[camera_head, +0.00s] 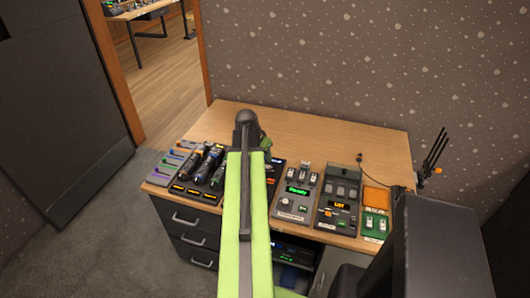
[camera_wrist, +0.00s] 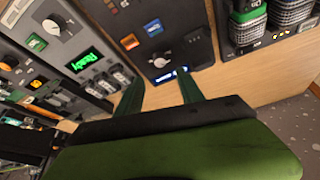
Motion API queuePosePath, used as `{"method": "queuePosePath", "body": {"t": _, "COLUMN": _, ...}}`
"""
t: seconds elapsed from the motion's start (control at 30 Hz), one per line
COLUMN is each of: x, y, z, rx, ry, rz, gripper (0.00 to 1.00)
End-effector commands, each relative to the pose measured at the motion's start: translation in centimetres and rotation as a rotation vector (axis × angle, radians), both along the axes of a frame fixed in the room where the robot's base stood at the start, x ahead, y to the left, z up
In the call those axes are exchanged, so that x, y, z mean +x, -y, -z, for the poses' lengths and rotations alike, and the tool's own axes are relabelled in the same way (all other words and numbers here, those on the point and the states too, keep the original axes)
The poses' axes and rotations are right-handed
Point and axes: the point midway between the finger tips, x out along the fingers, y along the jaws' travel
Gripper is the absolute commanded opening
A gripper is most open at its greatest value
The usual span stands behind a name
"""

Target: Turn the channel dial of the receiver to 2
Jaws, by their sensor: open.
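A dark panel (camera_wrist: 160,40) with a knob dial (camera_wrist: 162,62), an orange and a blue button and a small lit blue display is ahead of my gripper in the wrist view; it looks like the receiver. My gripper (camera_wrist: 160,78) is open and empty, with its two fingers spread on either side below the dial. Whether they touch the panel I cannot tell. The dial's number is too small to read. In the head view my arm covers most of this panel (camera_head: 276,172), and my gripper is hidden.
A grey unit with a green "Ready" display (camera_head: 297,190) stands beside the panel. Microphones (camera_head: 205,160) lie in a tray on its other side. A unit with an orange display (camera_head: 339,205) and a green box (camera_head: 375,225) stand farther right. The desk's back half (camera_head: 320,140) is mostly clear.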

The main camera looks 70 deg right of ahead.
Motion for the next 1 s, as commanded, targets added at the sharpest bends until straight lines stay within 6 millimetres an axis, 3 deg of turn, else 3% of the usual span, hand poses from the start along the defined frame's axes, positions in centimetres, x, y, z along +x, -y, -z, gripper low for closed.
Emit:
{"method": "queuePosePath", "body": {"t": 0.03, "x": 0.1, "y": -0.7, "z": -2.5, "rx": 0.0, "ry": 0.0, "rz": -0.001, "gripper": 0.45}}
{"method": "queuePosePath", "body": {"t": 0.2, "x": 0.3, "y": -2.1, "z": -6.1, "rx": 0.0, "ry": 0.0, "rz": -0.001, "gripper": 0.45}}
{"method": "queuePosePath", "body": {"t": 0.3, "x": 0.5, "y": -2.7, "z": -7.2, "rx": 0.0, "ry": -0.001, "rz": -0.001, "gripper": 0.45}}
{"method": "queuePosePath", "body": {"t": 0.87, "x": 0.7, "y": -2.9, "z": -7.2, "rx": 0.0, "ry": -0.001, "rz": -0.002, "gripper": 0.45}}
{"method": "queuePosePath", "body": {"t": 0.97, "x": 2.5, "y": -3.7, "z": -7.2, "rx": 0.0, "ry": 0.0, "rz": -0.032, "gripper": 0.45}}
{"method": "queuePosePath", "body": {"t": 1.0, "x": 4.3, "y": -4.4, "z": -7.2, "rx": 0.0, "ry": 0.0, "rz": -0.062, "gripper": 0.45}}
